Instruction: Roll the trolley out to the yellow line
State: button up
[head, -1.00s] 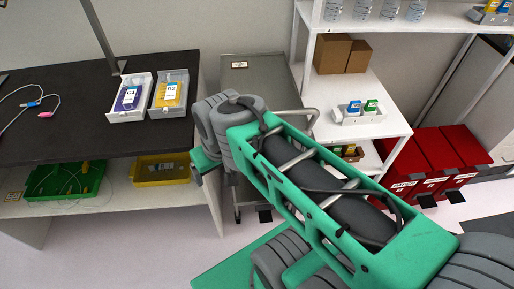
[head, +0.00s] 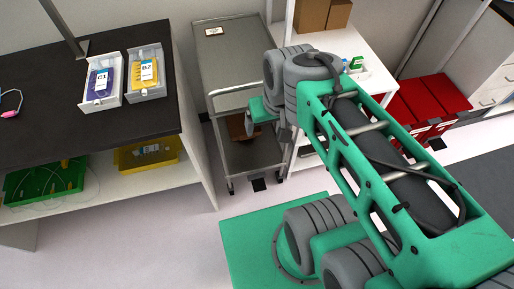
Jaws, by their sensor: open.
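The trolley (head: 226,62) is a grey metal cart with a flat top, a lower shelf and small wheels. It stands in the gap between the dark-topped bench and the white shelf unit. Its bar handle (head: 228,92) runs along the near edge of the top, its right end hidden behind my arm. My gripper (head: 262,118) is just in front of the trolley near the handle's right part, partly hidden by my wrist. It is open; I cannot tell whether it touches the handle. No yellow line is in view.
The bench (head: 40,110) on the left holds a purple cartridge tray (head: 101,82) and a yellow one (head: 147,72). The white shelf unit (head: 345,42) is close on the trolley's right. Red bins (head: 440,92) stand further right. Pale floor (head: 200,240) in front is clear.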

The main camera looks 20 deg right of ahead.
aim_at(230, 62)
jog(key=u, duration=0.5)
jog(key=k, duration=0.6)
jog(key=u, duration=0.8)
jog(key=i, duration=0.2)
jog(key=u, duration=0.25)
